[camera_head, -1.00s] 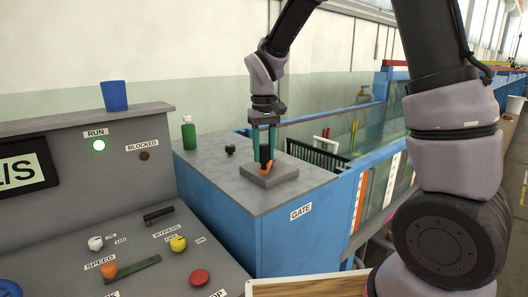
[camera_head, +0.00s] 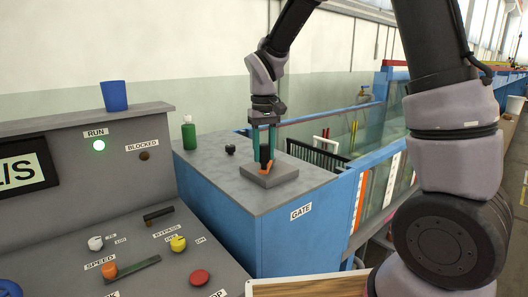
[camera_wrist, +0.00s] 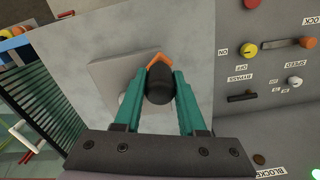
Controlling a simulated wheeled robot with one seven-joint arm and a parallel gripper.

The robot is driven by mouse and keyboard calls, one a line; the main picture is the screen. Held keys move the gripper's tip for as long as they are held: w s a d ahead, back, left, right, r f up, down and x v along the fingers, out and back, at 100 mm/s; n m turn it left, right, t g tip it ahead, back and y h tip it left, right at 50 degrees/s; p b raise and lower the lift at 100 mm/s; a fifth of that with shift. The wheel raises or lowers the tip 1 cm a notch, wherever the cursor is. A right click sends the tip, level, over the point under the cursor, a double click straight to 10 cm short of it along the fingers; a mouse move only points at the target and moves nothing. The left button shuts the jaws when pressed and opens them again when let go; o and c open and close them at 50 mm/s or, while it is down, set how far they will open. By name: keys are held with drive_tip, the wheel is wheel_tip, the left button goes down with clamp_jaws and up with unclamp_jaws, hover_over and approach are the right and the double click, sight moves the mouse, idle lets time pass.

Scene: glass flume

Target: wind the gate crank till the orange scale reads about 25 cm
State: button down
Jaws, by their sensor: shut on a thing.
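The gate crank sits on a grey square plate (camera_head: 270,175) on top of the blue box labelled GATE. Its dark knob (camera_wrist: 160,84) and an orange part (camera_wrist: 158,61) show in the wrist view. My gripper (camera_head: 264,158) points down over the plate and is shut on the dark knob, with its teal fingers on either side of it. An upright orange scale strip (camera_head: 361,201) stands on the flume side, right of the GATE label. Its reading is too small to make out.
A green bottle (camera_head: 189,133) and a small black knob (camera_head: 230,149) stand on the box top behind my gripper. The control console (camera_head: 70,225) with a blue cup (camera_head: 114,96) is at left. The glass flume (camera_head: 365,135) runs away at right. The green RUN lamp (camera_head: 99,145) is lit.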

drive_tip(key=shift+a, duration=0.1)
idle(0.5)
drive_tip(key=w+a+m, duration=0.2)
drive_tip(key=w+m, duration=0.1)
drive_tip(key=m, duration=0.2)
drive_tip(key=w+a+m, duration=0.2)
drive_tip(key=w+m, duration=0.1)
drive_tip(key=m, duration=0.3)
drive_tip(key=w+a+m, duration=0.1)
drive_tip(key=w+m, duration=0.3)
drive_tip(key=m, duration=0.2)
drive_tip(key=shift+a, duration=0.4)
drive_tip(key=shift+w+d+r+m, duration=0.1)
drive_tip(key=shift+w+d+m, duration=0.25)
drive_tip(key=shift+w+m, duration=0.5)
drive_tip(key=shift+w+d+m, duration=0.35)
drive_tip(key=shift+w+m, duration=0.4)
drive_tip(key=shift+m, duration=0.2)
drive_tip(key=c, duration=0.5)
unclamp_jaws()
